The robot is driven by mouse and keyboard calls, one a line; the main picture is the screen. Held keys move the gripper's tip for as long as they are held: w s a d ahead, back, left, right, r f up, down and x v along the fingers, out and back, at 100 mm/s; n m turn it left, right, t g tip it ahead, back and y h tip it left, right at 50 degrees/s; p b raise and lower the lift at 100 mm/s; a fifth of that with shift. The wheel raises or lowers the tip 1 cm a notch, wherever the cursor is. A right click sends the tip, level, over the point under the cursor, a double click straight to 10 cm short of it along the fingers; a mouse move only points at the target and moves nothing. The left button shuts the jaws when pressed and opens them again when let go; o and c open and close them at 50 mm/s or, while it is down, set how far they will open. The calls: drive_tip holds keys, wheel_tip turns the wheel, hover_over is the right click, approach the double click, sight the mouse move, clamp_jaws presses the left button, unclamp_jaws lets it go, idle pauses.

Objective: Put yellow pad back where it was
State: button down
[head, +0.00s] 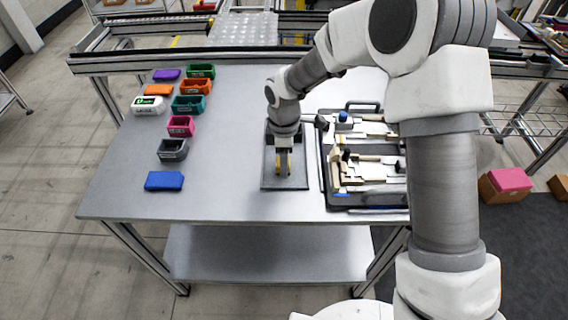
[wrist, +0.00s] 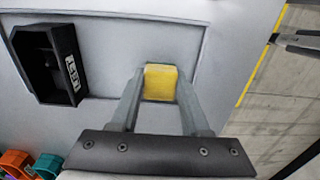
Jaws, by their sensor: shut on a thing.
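My gripper (head: 284,172) is shut on the yellow pad (wrist: 160,82), with one finger on each side of it in the wrist view. I cannot tell whether the pad touches the mat. In the wrist view a black labelled bin (wrist: 47,62) stands left of the pad, apart from it. In the head view this bin is mostly hidden by my gripper.
Several coloured bins, including a dark grey one (head: 172,150) and a pink one (head: 181,126), stand left on the table (head: 225,190). A blue pad (head: 164,181) lies in front of them. A black case (head: 370,198) with wooden parts lies right of the mat.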

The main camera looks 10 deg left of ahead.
drive_tip(key=shift+f, duration=0.45)
drive_tip(key=shift+f, duration=0.2)
drive_tip(key=shift+c, duration=1.9)
unclamp_jaws()
drive_tip(key=shift+r, duration=0.1)
wheel_tip(320, 180, up, 12)
drive_tip(key=shift+r+p, duration=0.15)
drive_tip(key=shift+p, duration=0.3)
